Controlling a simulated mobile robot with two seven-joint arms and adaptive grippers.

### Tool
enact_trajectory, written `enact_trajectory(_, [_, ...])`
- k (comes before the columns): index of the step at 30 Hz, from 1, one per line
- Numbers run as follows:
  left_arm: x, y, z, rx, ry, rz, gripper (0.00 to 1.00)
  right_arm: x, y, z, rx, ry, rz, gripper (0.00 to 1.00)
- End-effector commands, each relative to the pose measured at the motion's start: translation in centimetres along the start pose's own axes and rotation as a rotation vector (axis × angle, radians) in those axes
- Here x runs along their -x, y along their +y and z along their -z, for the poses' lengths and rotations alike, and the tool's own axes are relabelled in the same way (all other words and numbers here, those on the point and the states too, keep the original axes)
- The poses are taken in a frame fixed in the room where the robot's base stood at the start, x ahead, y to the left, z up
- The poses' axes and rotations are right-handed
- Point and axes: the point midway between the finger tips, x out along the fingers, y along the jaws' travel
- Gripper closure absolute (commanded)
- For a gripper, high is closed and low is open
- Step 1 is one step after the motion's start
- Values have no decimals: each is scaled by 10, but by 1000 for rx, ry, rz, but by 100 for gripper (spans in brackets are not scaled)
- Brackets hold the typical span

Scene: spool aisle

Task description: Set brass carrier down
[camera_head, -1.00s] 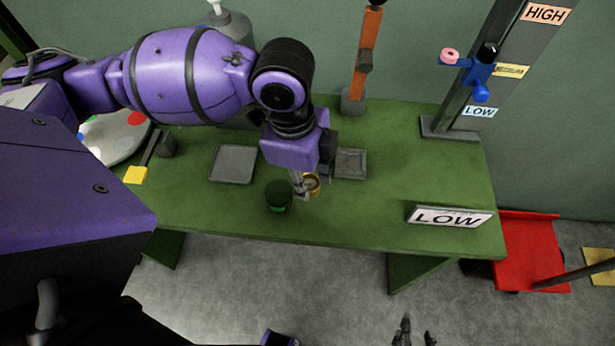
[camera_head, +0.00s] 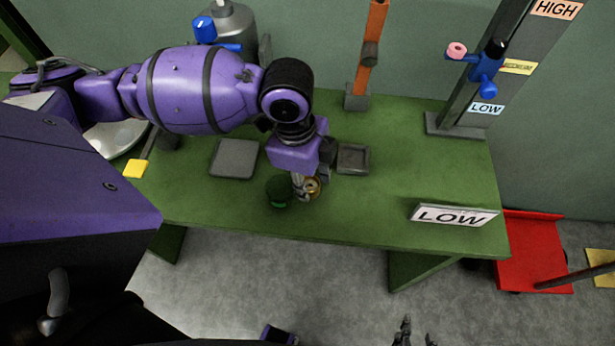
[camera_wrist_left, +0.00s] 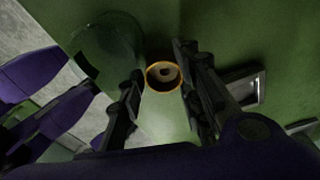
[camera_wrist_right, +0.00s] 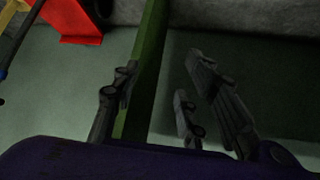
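The brass carrier (camera_head: 312,187), a small round cup-like piece with a gold rim, is at the table's middle, just right of a dark green round object (camera_head: 279,192). My left gripper (camera_head: 300,188) points down at it.
A shallow square grey tray (camera_head: 353,158) lies right of my left gripper, and a flat grey plate (camera_head: 234,158) left of it. A LOW sign (camera_head: 453,216) stands front right. A post (camera_head: 470,85) with HIGH and LOW labels stands back right.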

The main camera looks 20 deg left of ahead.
Motion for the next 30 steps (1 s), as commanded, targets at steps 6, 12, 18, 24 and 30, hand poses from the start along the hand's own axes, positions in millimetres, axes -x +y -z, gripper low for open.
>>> enact_trajectory(6, [0,0,0,0,-1,0,55,0,0,-1,0,-1,0,60])
enact_trajectory(12, [3,0,0,-1,-1,1,55,-1,0,-4,0,-7,0,60])
enact_trajectory(18, [34,-2,0,-1,-1,7,55,0,0,1,-1,-1,1,60])
enact_trajectory(24, [79,-2,1,-1,-1,7,55,3,-2,12,-3,10,5,60])
enact_trajectory(30, [111,-1,1,0,0,5,55,5,-5,14,-5,8,10,60])
